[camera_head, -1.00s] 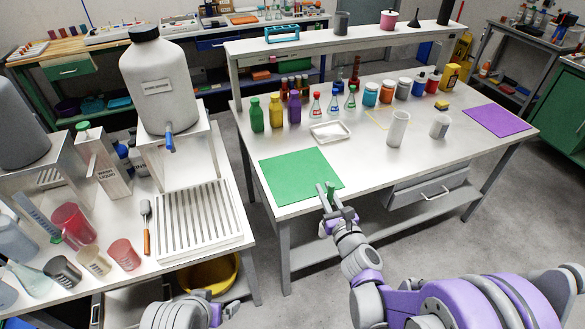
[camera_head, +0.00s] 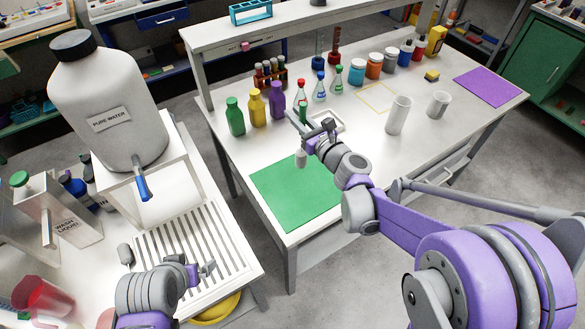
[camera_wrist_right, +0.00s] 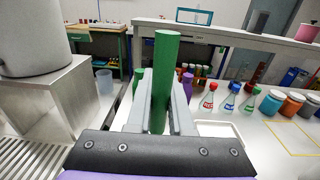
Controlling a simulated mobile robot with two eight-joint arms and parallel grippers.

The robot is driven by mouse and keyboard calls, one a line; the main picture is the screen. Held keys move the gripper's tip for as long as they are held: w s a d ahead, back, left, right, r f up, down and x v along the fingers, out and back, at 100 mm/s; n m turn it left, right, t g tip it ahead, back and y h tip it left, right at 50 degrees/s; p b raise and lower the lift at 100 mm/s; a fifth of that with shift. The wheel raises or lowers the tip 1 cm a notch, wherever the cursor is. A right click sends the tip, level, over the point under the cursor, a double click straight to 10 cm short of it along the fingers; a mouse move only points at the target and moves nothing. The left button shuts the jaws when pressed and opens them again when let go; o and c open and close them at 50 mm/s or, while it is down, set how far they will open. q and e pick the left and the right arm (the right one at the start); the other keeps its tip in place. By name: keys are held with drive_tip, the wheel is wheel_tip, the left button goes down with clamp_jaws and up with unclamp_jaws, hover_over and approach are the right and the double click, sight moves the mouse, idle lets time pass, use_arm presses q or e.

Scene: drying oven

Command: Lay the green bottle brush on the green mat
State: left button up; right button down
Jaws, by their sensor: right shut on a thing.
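The green mat (camera_head: 285,195) lies flat and bare at the front left corner of the white table. My right gripper (camera_head: 302,117) is shut on the green bottle brush (camera_head: 303,112), above the table and beyond the mat's far edge. In the right wrist view the brush's green handle (camera_wrist_right: 163,70) stands upright between the two fingers (camera_wrist_right: 162,105).
Green, yellow and purple bottles (camera_head: 277,100) stand close beyond the right gripper, with several flasks beside them. A white tray (camera_head: 335,119) lies behind the gripper. Cylinders (camera_head: 398,115) stand to the right. A water tank (camera_head: 108,105) stands left, above the drying rack (camera_head: 190,240).

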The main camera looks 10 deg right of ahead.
use_arm(q)
drive_tip(key=shift+s+d+f+b, duration=0.1)
drive_tip(key=shift+s+f+b, duration=0.45)
drive_tip(key=shift+f, duration=0.3)
use_arm(e)
wheel_tip(320, 180, down, 10)
drive_tip(key=shift+s+r, duration=0.2)
drive_tip(key=shift+f, duration=0.25)
use_arm(q)
drive_tip(key=shift+f, duration=0.15)
use_arm(e)
drive_tip(key=c, duration=0.8)
unclamp_jaws()
drive_tip(key=shift+r, duration=0.1)
drive_tip(key=shift+r, duration=0.1)
